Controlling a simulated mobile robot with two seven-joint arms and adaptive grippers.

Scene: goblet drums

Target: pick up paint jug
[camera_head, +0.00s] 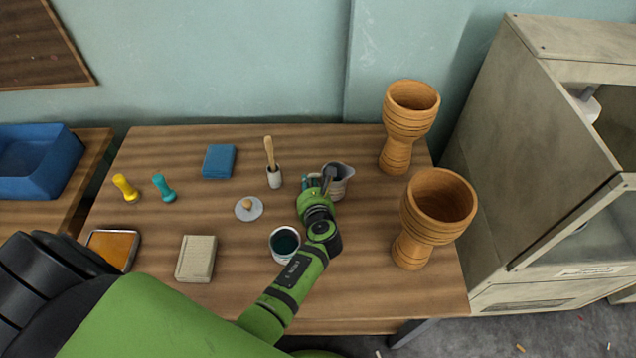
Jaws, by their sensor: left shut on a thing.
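The paint jug (342,172) is a small grey vessel with a flared lip, near the middle of the wooden table. My left gripper (326,180), on the green arm, is at the jug's left side and shut on it. The fingers and part of the jug's left side are hidden behind the gripper body. I cannot tell whether the jug touches the table. My right gripper is not in view.
Two wooden goblet drums (399,150) (426,235) stand right of the jug. An open paint pot (285,257) sits beside my left forearm. A cabinet (520,140) stands right.

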